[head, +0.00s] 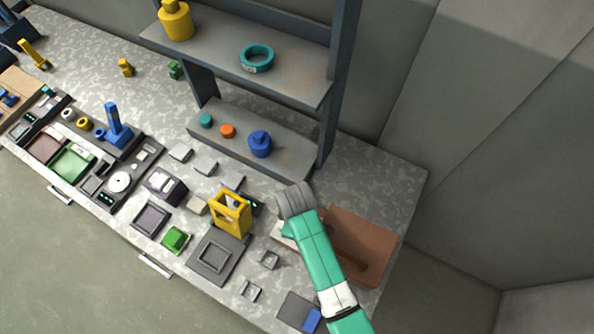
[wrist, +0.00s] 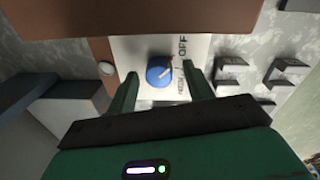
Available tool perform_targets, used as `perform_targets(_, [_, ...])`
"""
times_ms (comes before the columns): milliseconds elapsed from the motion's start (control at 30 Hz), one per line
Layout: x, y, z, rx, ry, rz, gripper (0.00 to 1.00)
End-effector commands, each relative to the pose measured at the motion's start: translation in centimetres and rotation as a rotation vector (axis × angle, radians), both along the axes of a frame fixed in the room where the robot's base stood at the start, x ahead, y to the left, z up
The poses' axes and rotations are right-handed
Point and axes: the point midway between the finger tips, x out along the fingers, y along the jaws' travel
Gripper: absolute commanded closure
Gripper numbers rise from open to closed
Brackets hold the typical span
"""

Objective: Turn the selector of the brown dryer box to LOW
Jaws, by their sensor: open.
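The brown dryer box (head: 372,238) stands at the right end of the bench, partly covered by my arm in the head view. In the wrist view its brown body (wrist: 190,16) is at the top, with a white panel (wrist: 128,48) below it. The panel carries a round blue selector (wrist: 159,71) with a red mark at its upper right, towards the printed word OFF. Other lettering beside it is too small to read surely. My gripper (wrist: 161,79) is open, with one green finger on each side of the selector's lower part. Contact cannot be told. My fingers are hidden in the head view.
Grey brackets (wrist: 238,72) stand at the right. A yellow frame (head: 231,212) and a grey shelf rack (head: 255,78) are left of and behind my arm.

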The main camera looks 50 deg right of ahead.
Motion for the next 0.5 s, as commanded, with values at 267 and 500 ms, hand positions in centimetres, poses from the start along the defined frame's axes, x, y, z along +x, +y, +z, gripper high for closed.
perform_targets(267, [0.04,-0.03,-0.10,-0.001,-0.001,0.000,0.53])
perform_targets(500, [0.04,-0.03,-0.08,-0.001,-0.001,0.000,0.93])
